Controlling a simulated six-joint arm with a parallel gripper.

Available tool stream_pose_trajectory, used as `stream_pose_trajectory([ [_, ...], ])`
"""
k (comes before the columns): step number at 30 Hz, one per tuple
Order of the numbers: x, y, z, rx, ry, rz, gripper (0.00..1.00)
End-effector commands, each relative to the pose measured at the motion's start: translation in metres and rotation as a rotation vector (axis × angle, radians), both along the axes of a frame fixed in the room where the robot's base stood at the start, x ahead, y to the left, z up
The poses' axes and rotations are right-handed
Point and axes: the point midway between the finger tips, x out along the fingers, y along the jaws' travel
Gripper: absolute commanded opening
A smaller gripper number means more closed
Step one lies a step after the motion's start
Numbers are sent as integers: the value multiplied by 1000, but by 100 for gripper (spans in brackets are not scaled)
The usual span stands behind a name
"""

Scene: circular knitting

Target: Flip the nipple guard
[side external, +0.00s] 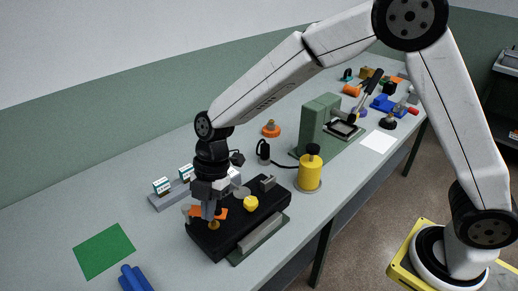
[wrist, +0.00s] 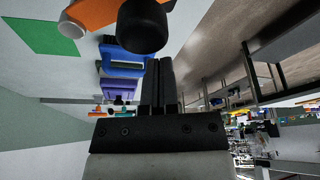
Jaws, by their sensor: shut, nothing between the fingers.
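A black block-shaped machine (side external: 205,244) sits on the bench in the side external view. An orange flat piece (side external: 222,212), possibly the nipple guard, is at its left end. A yellow knob (side external: 250,203) and a small brass-coloured part (side external: 213,225) are on the machine. My gripper (side external: 209,214) points down at the orange piece; I cannot tell whether it touches. In the wrist view my gripper (wrist: 160,62) is shut and empty, its fingers together. An orange part (wrist: 92,12) and a black round knob (wrist: 143,26) lie just beyond the fingertips. The fingertips partly hide the guard in the side view.
A green square (side external: 104,250) and a blue object (side external: 136,279) lie left of the machine. A grey rack with small boxes (side external: 162,186) stands behind it. A yellow cylinder (side external: 310,174) and a green stand (side external: 318,120) are to the right. The bench's left part is mostly clear.

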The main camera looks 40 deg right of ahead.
Motion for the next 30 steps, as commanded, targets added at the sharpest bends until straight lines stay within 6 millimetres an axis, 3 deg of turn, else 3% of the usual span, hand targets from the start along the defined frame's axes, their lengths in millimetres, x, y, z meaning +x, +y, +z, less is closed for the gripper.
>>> stream_pose_trajectory([
  [5, -11, 21, 0, 1, -1, 4, 0],
  [21, 3, -4, 78, 1, -3, -1, 0],
  [30, 5, -9, 95, -1, -1, 0, 0],
])
